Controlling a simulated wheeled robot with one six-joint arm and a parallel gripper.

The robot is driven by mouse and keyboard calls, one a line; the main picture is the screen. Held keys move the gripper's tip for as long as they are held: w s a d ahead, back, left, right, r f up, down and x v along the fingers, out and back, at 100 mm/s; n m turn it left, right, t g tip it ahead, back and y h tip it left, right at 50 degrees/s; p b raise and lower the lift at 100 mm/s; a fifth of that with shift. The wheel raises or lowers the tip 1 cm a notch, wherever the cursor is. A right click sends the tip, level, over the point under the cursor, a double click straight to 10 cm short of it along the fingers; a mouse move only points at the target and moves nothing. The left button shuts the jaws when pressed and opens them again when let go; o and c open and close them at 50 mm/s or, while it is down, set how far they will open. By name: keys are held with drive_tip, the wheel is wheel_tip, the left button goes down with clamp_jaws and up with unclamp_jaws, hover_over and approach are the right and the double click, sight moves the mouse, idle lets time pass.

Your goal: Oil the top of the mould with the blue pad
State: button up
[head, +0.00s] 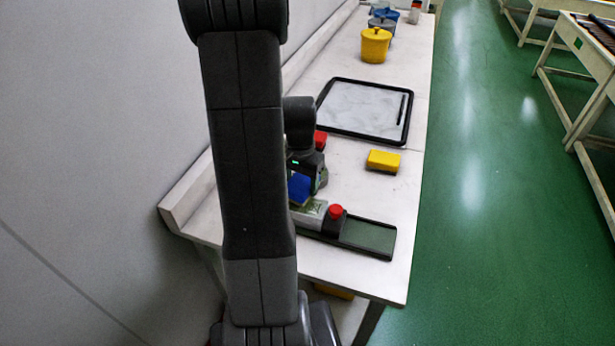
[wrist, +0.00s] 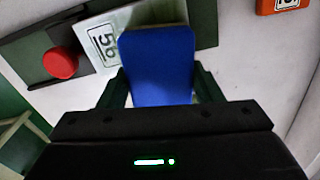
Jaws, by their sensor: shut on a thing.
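The blue pad (head: 299,187) is in my gripper near the left part of the table in the head view. In the wrist view the blue pad (wrist: 157,66) sits between the two fingers of my gripper (wrist: 160,88), which is shut on it. In the head view the mould (head: 310,214) is partly hidden by my arm.
The mould lies on a dark tray (head: 372,238) at the table's front. A yellow pad (head: 383,160) and a red pad (head: 320,140) lie behind it. A black-rimmed tray (head: 340,136) and a yellow pot (head: 375,45) stand further back.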

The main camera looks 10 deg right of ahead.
drive_tip(key=r, duration=0.1)
drive_tip(key=r+p, duration=0.1)
drive_tip(key=r, duration=0.1)
drive_tip(key=shift+s+r+p, duration=0.25)
drive_tip(key=shift+r+p, duration=0.1)
drive_tip(key=shift+w+r+p, duration=0.15)
drive_tip(key=shift+r+p, duration=0.35)
drive_tip(key=shift+r, duration=0.15)
drive_tip(key=shift+r+p, duration=1.05)
drive_tip(key=shift+r, duration=0.4)
drive_tip(key=shift+f, duration=0.1)
